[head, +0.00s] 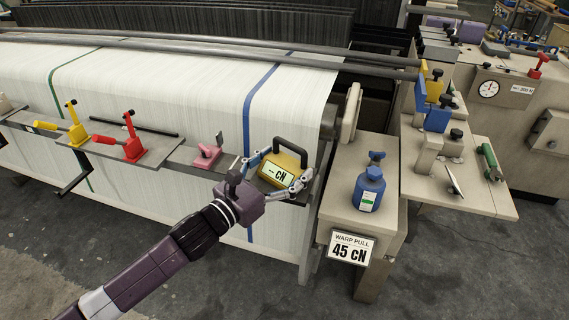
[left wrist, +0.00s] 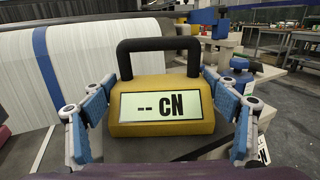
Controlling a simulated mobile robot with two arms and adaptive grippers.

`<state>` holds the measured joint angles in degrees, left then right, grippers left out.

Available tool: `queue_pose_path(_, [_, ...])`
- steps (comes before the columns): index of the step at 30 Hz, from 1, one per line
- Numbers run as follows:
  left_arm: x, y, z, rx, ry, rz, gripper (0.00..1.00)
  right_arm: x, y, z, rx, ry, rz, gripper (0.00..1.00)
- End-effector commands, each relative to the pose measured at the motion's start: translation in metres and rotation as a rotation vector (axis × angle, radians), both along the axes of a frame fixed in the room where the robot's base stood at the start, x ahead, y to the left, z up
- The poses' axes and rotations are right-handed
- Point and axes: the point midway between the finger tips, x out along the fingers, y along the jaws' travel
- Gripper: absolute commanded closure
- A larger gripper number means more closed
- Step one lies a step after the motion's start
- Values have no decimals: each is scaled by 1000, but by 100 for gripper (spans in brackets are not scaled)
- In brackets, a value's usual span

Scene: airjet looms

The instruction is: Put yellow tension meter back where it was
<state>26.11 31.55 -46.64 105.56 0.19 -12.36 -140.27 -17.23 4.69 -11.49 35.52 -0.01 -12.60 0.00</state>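The yellow tension meter (head: 283,168) has a black handle and a display reading "-- cN". It is upright at the right end of the dark rail shelf along the loom front. In the left wrist view the meter (left wrist: 160,105) fills the middle, its display facing the camera. My left gripper (head: 275,172) has one finger on each side of the meter. The blue pads are very near its sides; whether they press on it is not clear. The meter's underside is hidden in the head view, so contact with the shelf cannot be judged. My right gripper is not in view.
On the shelf left of the meter are a pink tool (head: 207,153), a red tool (head: 130,148) and a yellow-handled tool (head: 72,128). Right of it, a blue bottle (head: 369,189) stands on a beige cabinet with a "WARP PULL 45 cN" sign (head: 350,248). The floor in front is clear.

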Motion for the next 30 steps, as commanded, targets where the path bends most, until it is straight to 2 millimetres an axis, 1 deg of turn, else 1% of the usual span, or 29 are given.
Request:
queue_pose_path(1, [0,0,0,1,1,1,13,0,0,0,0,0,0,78])
queue_pose_path(3, [0,0,0,1,1,1,6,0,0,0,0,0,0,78])
queue_pose_path(4, [0,0,0,1,1,1,3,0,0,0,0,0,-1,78])
queue_pose_path(11, [0,0,0,1,1,0,3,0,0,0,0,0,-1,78])
queue_pose_path(14, [0,0,3,1,1,0,3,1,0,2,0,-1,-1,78])
queue_pose_path(16, [-3,3,2,1,3,1,3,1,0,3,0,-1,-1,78])
queue_pose_path(20, [-18,17,2,3,4,1,3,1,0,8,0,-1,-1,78])
queue_pose_path(21, [-25,22,3,3,4,0,3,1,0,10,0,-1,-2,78])
queue_pose_path(27, [-57,50,0,2,4,1,3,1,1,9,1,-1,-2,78])
queue_pose_path(30, [-71,60,1,3,4,0,3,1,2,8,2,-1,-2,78])
